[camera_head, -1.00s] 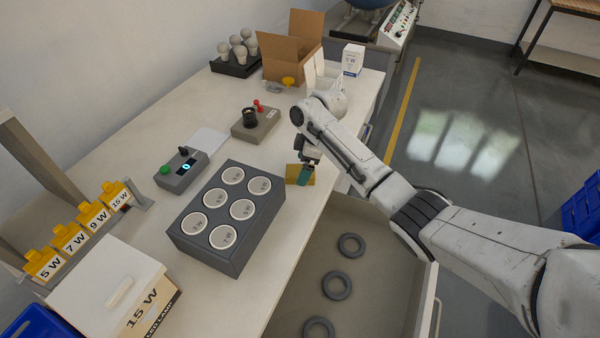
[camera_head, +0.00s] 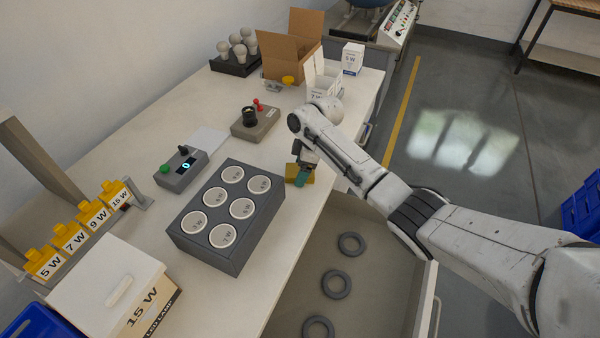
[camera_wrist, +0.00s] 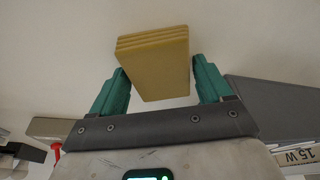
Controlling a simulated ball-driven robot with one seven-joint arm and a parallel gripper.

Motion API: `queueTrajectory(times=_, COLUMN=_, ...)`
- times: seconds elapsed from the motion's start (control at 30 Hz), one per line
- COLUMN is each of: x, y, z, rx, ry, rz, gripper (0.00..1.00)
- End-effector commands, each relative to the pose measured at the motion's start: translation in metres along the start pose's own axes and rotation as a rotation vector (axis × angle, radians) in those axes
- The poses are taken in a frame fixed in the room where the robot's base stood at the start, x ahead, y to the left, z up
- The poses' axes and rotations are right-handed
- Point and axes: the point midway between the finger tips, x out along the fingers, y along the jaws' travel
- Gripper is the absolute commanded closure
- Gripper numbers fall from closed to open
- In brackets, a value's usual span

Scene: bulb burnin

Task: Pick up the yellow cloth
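The yellow cloth (camera_head: 293,172) is a folded, layered block near the right edge of the white bench, beside the grey tray. In the wrist view, the cloth (camera_wrist: 158,65) lies between the two green fingers. My gripper (camera_head: 303,178) is low over the bench at the cloth and hides part of it in the head view. In the wrist view, my gripper (camera_wrist: 162,82) is open, with a finger on either side of the cloth. Narrow gaps show beside it, and firm contact is not visible.
The grey tray (camera_head: 180,236) with several round holders stands to the left. A grey socket box (camera_head: 262,125) and open cartons (camera_head: 322,82) are farther back. An open drawer (camera_head: 385,260) with grey rings lies below the bench's right edge.

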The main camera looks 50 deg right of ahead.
Motion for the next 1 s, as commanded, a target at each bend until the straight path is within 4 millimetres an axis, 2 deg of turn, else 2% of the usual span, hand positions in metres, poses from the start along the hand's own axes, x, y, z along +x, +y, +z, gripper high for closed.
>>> queueTrajectory(times=0.03, x=0.0, y=0.0, z=0.0, rx=0.0, ry=0.0, rz=0.0, gripper=0.28)
queueTrajectory(times=0.43, x=0.001, y=0.0, z=0.001, rx=0.001, ry=-0.001, rz=-0.001, gripper=0.65)
queueTrajectory(times=0.77, x=-0.006, y=0.0, z=-0.001, rx=0.0, ry=0.0, rz=0.0, gripper=0.65)
queueTrajectory(times=0.93, x=-0.029, y=0.001, z=-0.009, rx=-0.002, ry=0.003, rz=0.003, gripper=0.65)
queueTrajectory(times=1.0, x=-0.039, y=-0.006, z=-0.008, rx=0.0, ry=0.003, rz=0.0, gripper=0.65)
